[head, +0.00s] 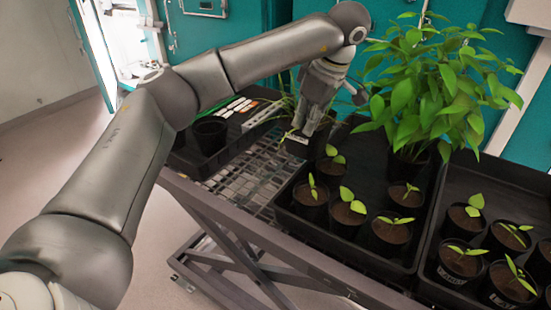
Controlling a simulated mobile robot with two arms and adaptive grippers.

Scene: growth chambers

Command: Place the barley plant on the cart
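The barley plant is a small dark square-looking pot (298,147) with thin grassy leaves, in the middle of the head view. It is over the cart, between the left tray and the middle tray; whether its base touches the mesh is hidden. My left gripper (309,128) points down from above, with its fingers at the pot's rim, and looks shut on it. The gripper and wrist hide much of the foliage. The cart (245,188) has a wire mesh top and a dark frame. My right gripper is not in view.
The middle black tray (376,258) holds several seedlings and a tall leafy plant (432,85). Another seedling tray (424,287) is at the right. A left tray (203,168) holds an empty-looking black pot (211,134) and labels. Bare mesh shows between left and middle trays.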

